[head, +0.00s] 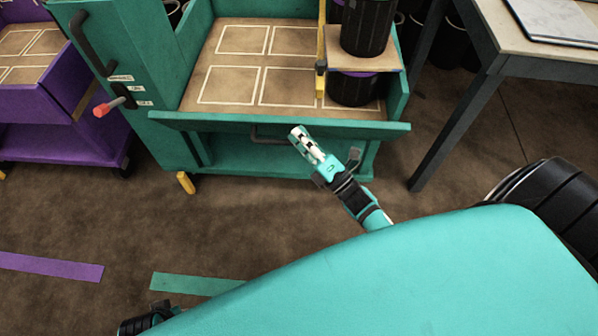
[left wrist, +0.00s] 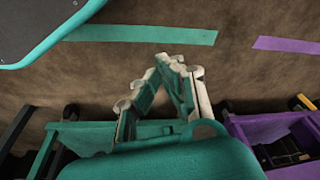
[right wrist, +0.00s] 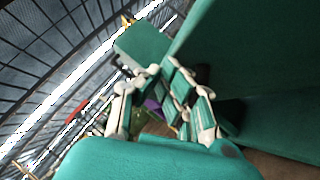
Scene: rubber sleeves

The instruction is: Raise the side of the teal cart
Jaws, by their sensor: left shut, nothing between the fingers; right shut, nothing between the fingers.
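The teal cart (head: 160,55) stands ahead in the head view. Its near side (head: 215,121) shows as a low, wide teal panel along the front of the cart's bed, with the bed (head: 235,70) open to view above it. A dark handle (head: 268,137) shows just under the panel's top edge, partly behind my right gripper. My right gripper (head: 299,135) is shut and empty, in front of the panel; I cannot tell whether it touches. It also shows in the right wrist view (right wrist: 162,67) beside teal surfaces. My left gripper (left wrist: 170,58) is shut and empty above the floor.
A red-tipped lever (head: 110,106) is on the cart's left end. Black cylinders (head: 366,28) stand on and under a small shelf (head: 385,57). A purple cart (head: 75,118) is at left, a table (head: 490,62) at right.

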